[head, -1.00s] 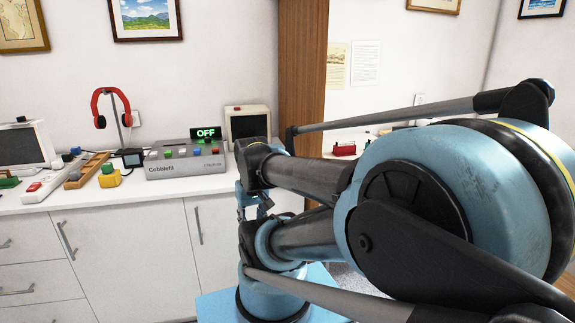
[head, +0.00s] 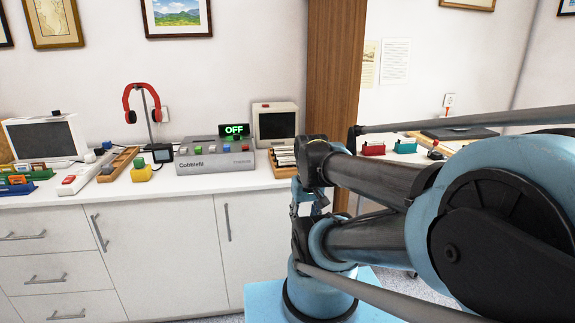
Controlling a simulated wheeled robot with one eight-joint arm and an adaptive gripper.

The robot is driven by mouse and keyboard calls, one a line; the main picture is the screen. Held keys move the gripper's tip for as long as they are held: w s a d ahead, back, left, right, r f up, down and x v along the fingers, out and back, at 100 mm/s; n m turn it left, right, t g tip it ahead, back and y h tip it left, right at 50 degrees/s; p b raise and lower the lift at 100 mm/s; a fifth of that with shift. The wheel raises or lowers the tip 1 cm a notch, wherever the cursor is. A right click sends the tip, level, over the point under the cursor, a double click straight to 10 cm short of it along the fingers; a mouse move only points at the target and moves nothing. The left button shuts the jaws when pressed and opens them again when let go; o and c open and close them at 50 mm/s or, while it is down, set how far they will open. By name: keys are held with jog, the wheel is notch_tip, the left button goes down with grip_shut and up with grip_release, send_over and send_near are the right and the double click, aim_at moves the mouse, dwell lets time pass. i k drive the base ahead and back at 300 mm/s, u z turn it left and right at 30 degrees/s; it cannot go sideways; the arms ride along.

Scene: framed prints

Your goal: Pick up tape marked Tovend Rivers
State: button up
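I cannot make out any tape marked Tovend Rivers; no label of that name is readable in the head view. A wooden rack holding several pale upright items (head: 284,159) stands at the right end of the white counter, partly behind my arm; I cannot tell whether these are tapes. Small coloured blocks in holders (head: 18,180) sit at the counter's left end. My blue and black arm fills the right side of the view. The gripper's fingers cannot be made out, so whether it is open or shut is not shown.
A grey Cobblefil machine (head: 215,158) with an OFF sign (head: 234,130) stands on the white counter (head: 190,187). Red headphones (head: 141,104), a small computer (head: 274,122) and a white monitor (head: 46,138) are nearby. A brown wooden post (head: 333,70) rises behind my arm. A desk (head: 457,136) is at right.

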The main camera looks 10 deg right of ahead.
aim_at(286, 163)
jog(key=u, duration=1.6)
jog(key=k, duration=1.3)
jog(key=z, duration=1.1)
jog(key=i, duration=1)
